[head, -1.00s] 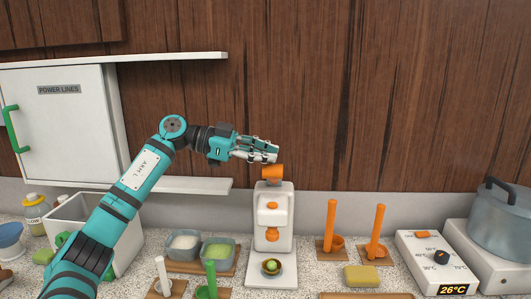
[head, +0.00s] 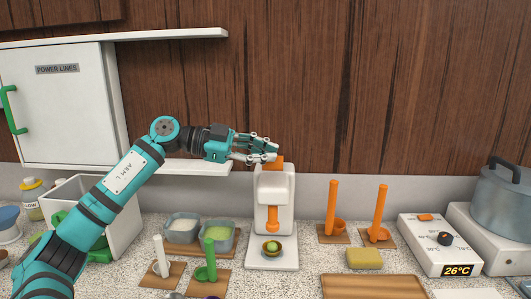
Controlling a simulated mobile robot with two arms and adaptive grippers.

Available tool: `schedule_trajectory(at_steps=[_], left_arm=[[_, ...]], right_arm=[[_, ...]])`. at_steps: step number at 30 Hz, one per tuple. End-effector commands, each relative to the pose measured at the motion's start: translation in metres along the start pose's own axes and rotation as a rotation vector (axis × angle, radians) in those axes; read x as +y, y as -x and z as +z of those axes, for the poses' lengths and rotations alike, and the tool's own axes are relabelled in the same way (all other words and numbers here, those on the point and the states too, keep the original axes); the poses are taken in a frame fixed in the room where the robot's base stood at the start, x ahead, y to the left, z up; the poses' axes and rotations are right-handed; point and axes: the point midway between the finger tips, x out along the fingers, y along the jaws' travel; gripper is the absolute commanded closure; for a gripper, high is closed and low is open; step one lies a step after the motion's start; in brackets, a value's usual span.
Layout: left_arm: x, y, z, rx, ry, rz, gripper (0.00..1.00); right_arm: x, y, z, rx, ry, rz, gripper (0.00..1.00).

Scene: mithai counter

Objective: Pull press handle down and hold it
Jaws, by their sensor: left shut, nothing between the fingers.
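The white press (head: 274,200) stands on the counter in the middle of the head view. Its orange handle (head: 276,162) is at the top, close to the press body and partly hidden by my fingers. The orange plunger (head: 272,218) hangs low above a small dark cup with green filling (head: 272,247) on the press base. A gap shows between plunger and cup. My left gripper (head: 270,153) is shut with nothing between its fingers, its tips at the top of the handle. My right gripper is not in view.
Bowls of white (head: 182,228) and green (head: 217,237) contents stand left of the press. Orange upright-handled tools (head: 332,210), a yellow sponge (head: 365,258), a temperature box (head: 440,245) and a pot (head: 502,200) are to the right. A wooden board (head: 373,287) lies in front.

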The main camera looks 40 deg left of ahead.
Motion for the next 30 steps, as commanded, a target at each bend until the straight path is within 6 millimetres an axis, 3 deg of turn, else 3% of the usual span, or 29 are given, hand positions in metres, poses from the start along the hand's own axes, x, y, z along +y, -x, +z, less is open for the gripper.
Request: schedule_trajectory(at_steps=[1,10,30], left_arm=[[0.011,-0.004,0.016,-0.008,-0.035,-0.007,1.0],[0.048,-0.01,0.04,-0.008,-0.254,-0.06,1.0],[0.044,-0.01,0.041,-0.003,-0.282,-0.07,1.0]], right_arm=[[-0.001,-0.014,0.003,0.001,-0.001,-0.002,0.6],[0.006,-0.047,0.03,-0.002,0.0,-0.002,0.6],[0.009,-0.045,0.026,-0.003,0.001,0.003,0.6]])
